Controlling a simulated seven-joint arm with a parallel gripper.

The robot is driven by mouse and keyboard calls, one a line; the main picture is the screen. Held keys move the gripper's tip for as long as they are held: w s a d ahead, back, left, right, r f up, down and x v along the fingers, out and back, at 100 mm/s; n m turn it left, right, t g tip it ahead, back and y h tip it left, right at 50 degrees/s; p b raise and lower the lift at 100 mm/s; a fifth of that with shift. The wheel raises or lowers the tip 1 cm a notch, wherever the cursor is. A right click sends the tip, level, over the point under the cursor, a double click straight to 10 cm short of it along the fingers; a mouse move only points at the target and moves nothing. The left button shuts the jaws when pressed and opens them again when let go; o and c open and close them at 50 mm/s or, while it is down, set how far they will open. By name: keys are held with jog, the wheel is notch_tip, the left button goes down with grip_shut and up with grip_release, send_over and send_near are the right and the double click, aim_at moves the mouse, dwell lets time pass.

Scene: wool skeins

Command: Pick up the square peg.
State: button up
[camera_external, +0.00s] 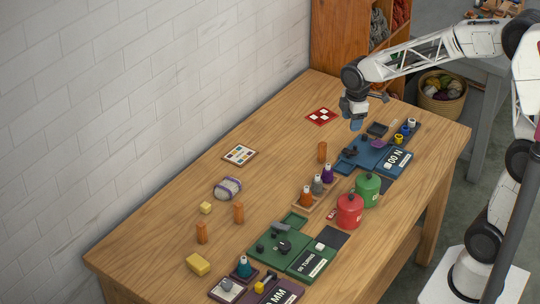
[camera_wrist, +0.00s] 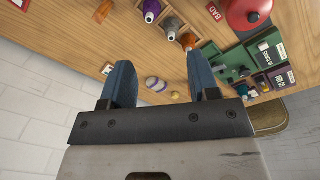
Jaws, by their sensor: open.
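An orange-brown peg also shows at the top left of the wrist view (camera_wrist: 103,11). My gripper (camera_external: 356,123) hangs above the far part of the table, near the blue board. In the wrist view its two blue fingers (camera_wrist: 161,75) are spread apart with nothing between them.
A blue board (camera_external: 367,157) and a green board (camera_external: 283,249) carry small parts. Red (camera_external: 349,211) and green (camera_external: 368,189) canisters stand beside a rack of small bottles (camera_external: 313,197). The far left table is mostly clear.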

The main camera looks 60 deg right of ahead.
jog(key=w+d+f+n, duration=0.4)
jog(key=w+f, duration=0.3)
jog(key=w, duration=0.2)
jog(key=n+g, duration=0.1)
jog(key=n, duration=0.2)
send_over(319, 144)
jog(key=f, duration=0.8)
jog(key=shift+w+f, duration=0.1)
jog(key=shift+w, duration=0.1)
jog(key=shift+f, duration=1.3)
jog(key=shift+s+f, duration=0.1)
jog(key=shift+f, duration=2.5)
